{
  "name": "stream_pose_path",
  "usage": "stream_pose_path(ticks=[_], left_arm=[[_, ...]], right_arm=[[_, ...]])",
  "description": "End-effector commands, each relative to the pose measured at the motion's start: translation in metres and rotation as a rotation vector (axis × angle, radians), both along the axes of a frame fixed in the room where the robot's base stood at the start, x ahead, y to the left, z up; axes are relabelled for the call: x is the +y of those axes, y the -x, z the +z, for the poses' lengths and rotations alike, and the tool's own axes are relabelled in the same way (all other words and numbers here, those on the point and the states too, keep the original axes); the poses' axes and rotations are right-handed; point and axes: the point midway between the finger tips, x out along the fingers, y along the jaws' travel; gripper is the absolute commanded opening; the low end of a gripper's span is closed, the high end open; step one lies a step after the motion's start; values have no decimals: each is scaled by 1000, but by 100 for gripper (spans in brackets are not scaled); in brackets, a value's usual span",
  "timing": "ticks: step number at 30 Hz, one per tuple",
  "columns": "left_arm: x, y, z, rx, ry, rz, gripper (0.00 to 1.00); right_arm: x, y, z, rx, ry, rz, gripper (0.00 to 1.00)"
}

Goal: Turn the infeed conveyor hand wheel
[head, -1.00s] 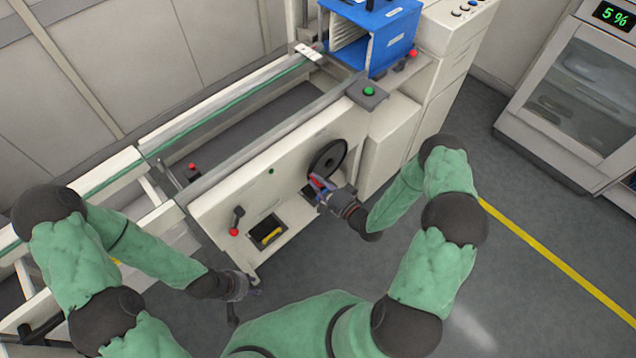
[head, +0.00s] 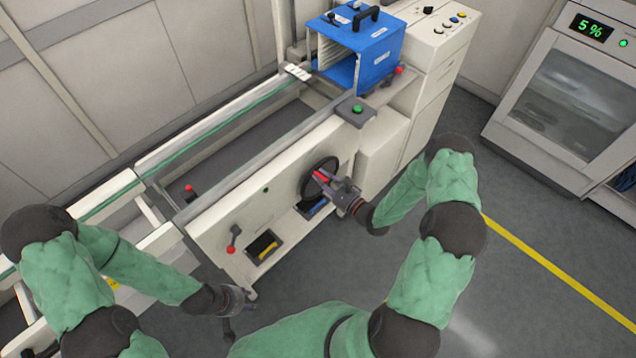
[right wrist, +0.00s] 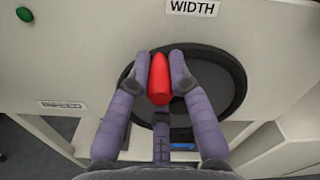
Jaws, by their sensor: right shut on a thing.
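The black hand wheel (head: 311,187) is on the front panel of the infeed conveyor (head: 236,208). In the right wrist view the wheel (right wrist: 232,84) sits below a "WIDTH" label (right wrist: 192,7), and its red handle (right wrist: 159,80) points toward the camera. My right gripper (head: 326,177) is at the wheel, shut on the red handle, with its fingers (right wrist: 160,73) on both sides of it. Part of the wheel is hidden behind the fingers. My left gripper (head: 246,298) hangs low in front of the conveyor, away from the wheel; its fingers are too small to read.
A blue magazine box (head: 375,52) stands at the conveyor's right end, near a green button (head: 357,109). A red-knobbed lever (head: 232,243) and a tray with a yellow item (head: 263,247) are left of the wheel. Open floor lies right, with a yellow line (head: 560,265).

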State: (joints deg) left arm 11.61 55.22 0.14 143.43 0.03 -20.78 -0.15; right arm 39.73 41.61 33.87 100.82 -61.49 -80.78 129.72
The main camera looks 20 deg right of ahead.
Motion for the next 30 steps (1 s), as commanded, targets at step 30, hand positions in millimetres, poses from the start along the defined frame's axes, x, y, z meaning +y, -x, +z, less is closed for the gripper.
stream_pose_path(ticks=[30], left_arm=[[0, 0, -2, 0, 0, 0, 40]], right_arm=[[-34, -13, 5, 6, 0, -5, 0]])
